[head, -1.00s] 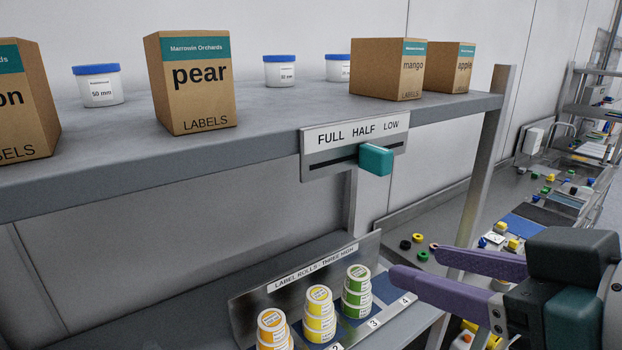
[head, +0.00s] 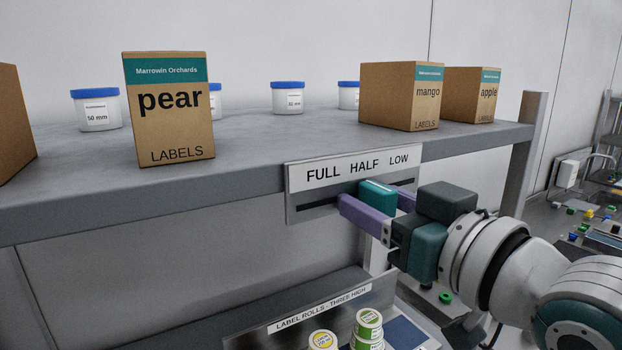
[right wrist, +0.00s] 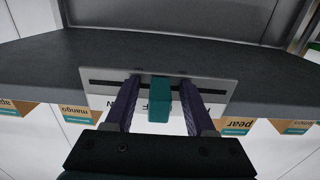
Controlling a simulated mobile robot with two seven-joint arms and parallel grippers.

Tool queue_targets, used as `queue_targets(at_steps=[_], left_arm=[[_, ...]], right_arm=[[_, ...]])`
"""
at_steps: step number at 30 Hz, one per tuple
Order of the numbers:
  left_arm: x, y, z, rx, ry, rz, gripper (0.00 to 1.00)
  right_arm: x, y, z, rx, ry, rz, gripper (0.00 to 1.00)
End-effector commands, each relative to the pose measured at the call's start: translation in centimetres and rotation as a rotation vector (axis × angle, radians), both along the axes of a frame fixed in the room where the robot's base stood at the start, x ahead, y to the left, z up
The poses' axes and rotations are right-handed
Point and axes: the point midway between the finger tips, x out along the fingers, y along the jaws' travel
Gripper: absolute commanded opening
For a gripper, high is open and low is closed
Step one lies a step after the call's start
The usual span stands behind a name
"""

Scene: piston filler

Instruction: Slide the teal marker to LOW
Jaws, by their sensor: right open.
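The teal marker (head: 377,193) sticks out of the slot in the plate (head: 300,198) lettered FULL, HALF and LOW on the shelf's front edge. It is around HALF, toward the LOW side in the head view; its exact position along the slot is hard to tell. My right gripper (head: 374,201) is open, with one purple finger on each side of the marker. In the right wrist view the marker (right wrist: 160,100) stands between the fingers of that gripper (right wrist: 160,88), with gaps on both sides. My left gripper is not in view.
On the shelf (head: 250,148) stand the pear box (head: 168,115), the mango box (head: 400,95), the apple box (head: 470,95) and several blue-lidded white tubs. Below is a label-roll rack (head: 310,310) with stacked rolls. The space in front of the plate's left part is clear.

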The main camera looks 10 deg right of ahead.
Motion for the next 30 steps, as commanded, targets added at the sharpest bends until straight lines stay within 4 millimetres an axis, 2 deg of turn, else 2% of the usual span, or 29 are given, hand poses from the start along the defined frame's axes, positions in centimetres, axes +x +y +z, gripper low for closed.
queue_targets(at_steps=[4, 12, 27, 30], left_arm=[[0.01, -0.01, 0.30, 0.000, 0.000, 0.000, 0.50], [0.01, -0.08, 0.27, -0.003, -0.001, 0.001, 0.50], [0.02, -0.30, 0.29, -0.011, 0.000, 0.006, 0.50], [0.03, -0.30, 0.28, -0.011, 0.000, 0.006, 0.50]], right_arm=[[0.70, 0.26, 0.07, 0.000, 0.000, 0.000, 0.55], [0.77, 0.31, -0.04, 0.000, 0.001, 0.000, 0.55], [0.75, 0.28, -0.03, -0.001, 0.001, 0.000, 0.00], [0.75, 0.28, -0.03, -0.001, 0.001, 0.000, 0.00]])
